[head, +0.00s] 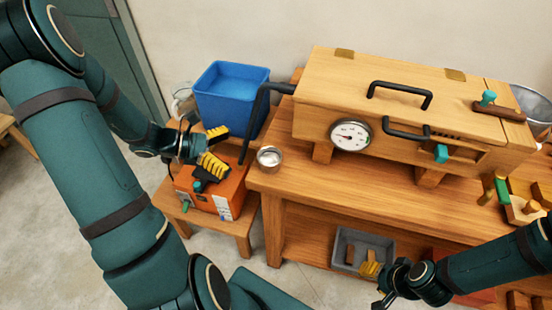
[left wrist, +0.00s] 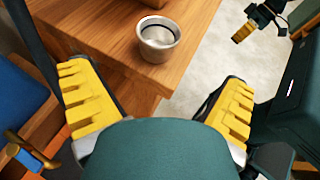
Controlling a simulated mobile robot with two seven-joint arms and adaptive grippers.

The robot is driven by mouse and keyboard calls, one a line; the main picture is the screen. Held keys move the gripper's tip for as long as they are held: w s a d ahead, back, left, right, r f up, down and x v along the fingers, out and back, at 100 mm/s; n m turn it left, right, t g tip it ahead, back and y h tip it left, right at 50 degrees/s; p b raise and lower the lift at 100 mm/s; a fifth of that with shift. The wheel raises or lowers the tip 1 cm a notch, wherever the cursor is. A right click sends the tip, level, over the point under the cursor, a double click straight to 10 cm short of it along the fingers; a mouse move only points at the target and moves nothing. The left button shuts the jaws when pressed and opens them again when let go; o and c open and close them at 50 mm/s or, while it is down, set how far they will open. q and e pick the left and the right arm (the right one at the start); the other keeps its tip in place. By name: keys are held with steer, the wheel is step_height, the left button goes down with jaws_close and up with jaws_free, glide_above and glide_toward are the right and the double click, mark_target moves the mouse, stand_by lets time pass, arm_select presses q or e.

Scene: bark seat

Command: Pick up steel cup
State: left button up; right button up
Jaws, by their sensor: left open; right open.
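The steel cup (head: 269,157) stands upright near the left front corner of the wooden workbench (head: 350,209). It also shows in the left wrist view (left wrist: 158,38), beyond my fingertips and near the bench edge. My left gripper (head: 212,151) is open and empty, to the left of the cup and apart from it. In the left wrist view its yellow fingers (left wrist: 160,104) are spread wide, with the cup ahead between their directions. My right gripper (head: 372,285) is low at the front of the bench, beside a grey bin; it is open, far from the cup.
A wooden box with a dial (head: 400,88) stands on the bench right of the cup. A black bent pipe (head: 252,125) rises just left of the cup. A blue bin (head: 230,97) and an orange box (head: 212,195) sit on lower stools at left. A grey bin (head: 347,247) is below.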

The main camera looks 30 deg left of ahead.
mark_target(259, 157)
arm_select(q)
steer(key=b+x, duration=0.1)
steer(key=x, duration=0.5)
steer(key=shift+f, duration=0.15)
steer(key=shift+b+x, duration=0.75)
steer(key=shift+x, duration=1.95)
steer(key=shift+a+f, duration=0.1)
steer(key=shift+c, duration=0.3)
steer(key=c, duration=1.2)
